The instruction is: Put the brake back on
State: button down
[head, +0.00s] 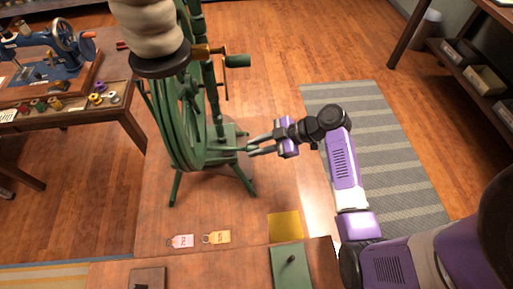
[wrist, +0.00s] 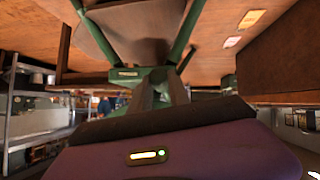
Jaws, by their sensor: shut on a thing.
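The green wheel machine (head: 188,120) stands on the wooden bench, with a cream wound cone (head: 150,30) at its top. A green lever (head: 232,149), apparently the brake, sticks out to the right from the machine's base. My gripper (head: 256,148) comes in from the right, low beside the base, and is shut on the lever's end. In the wrist view the green base (wrist: 125,75) lies just ahead of the jaws; the lever's tip is hidden between them. I cannot tell whether the brake touches the wheel.
A crank with a green grip (head: 238,61) juts out above my gripper. A pink tag (head: 181,241), a yellow tag (head: 217,237) and a yellow square (head: 285,227) lie at the bench's near side. A sewing machine (head: 50,50) stands on the left table.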

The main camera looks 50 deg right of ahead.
jog(key=shift+f, duration=0.1)
jog(key=c, duration=1.2)
grip_release()
jog(key=shift+c, duration=0.2)
jog(key=v, duration=0.7)
jog(key=shift+s+d+r, duration=0.2)
jog(key=shift+s+r, duration=0.05)
